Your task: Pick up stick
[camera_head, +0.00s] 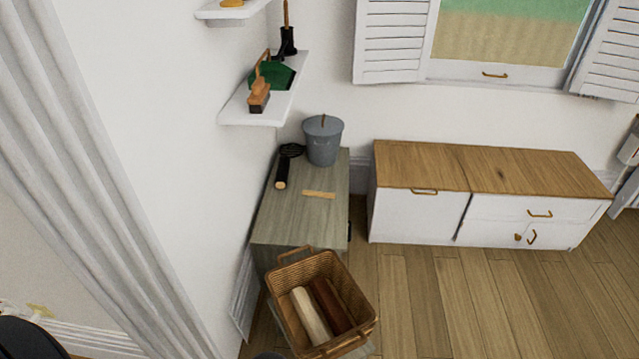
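A short, flat, pale wooden stick (319,194) lies on top of the grey-green wooden cabinet (285,226) against the left wall. It lies nearly crosswise, in front of a grey lidded bucket and to the right of a dark-handled tool. Nothing covers it. I see neither gripper clearly in the head view. A dark rounded part at the bottom left corner may be mine, but no fingers can be made out there.
A lidded bucket (323,141) and a black tool (284,170) share the cabinet top. A wicker basket (281,309) with logs stands in front. White shelves (236,107) with hearth tools hang above left. A low white cabinet (415,212) stands right; the wooden floor before it is clear.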

